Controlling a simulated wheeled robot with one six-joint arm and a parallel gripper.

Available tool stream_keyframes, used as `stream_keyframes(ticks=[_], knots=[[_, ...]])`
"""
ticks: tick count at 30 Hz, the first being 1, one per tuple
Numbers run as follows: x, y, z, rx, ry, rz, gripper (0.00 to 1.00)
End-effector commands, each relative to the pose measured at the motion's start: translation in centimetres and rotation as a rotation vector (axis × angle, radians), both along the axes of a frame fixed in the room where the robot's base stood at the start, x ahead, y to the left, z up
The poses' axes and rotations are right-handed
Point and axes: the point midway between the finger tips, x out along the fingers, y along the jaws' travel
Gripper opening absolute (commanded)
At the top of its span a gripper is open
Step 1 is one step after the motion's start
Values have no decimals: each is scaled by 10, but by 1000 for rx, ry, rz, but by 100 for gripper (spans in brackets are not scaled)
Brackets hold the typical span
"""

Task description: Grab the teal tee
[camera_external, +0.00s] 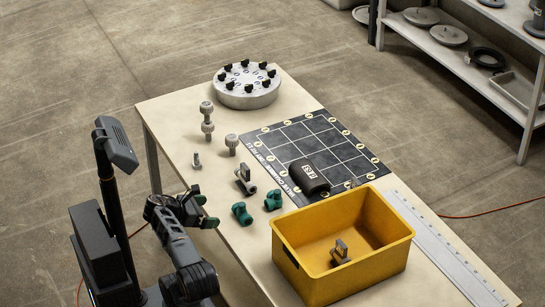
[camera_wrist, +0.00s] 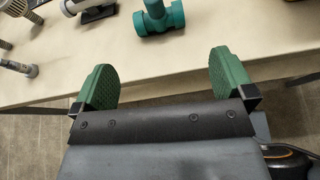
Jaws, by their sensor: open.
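A teal tee (camera_external: 241,213) lies on the table near its left edge. A second teal fitting (camera_external: 273,200) lies just behind and to its right; its exact shape is too small to tell. In the wrist view a teal tee (camera_wrist: 162,18) is at the top middle, ahead of the fingertips and partly cut off by the frame. My gripper (camera_external: 204,208) is at the table's left edge, left of the tee and apart from it. Its green-padded fingers (camera_wrist: 163,62) are spread wide with nothing between them.
A yellow bin (camera_external: 290,267) with a grey part (camera_external: 340,253) inside stands to the right. A grey clamp-like part (camera_external: 245,181) and several pale bolts (camera_external: 207,122) lie farther back. A flanged disc (camera_external: 247,92) is at the far end.

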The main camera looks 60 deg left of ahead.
Motion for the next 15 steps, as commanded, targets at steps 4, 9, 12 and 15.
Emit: stream_keyframes(ticks=[4, 9, 12, 15], knots=[[-1, -1, -8, -50, -35, 35, 100], [13, -2, -14, -58, -40, 33, 100], [25, -3, -19, -58, -40, 31, 100], [37, -2, -24, -60, -40, 32, 100]])
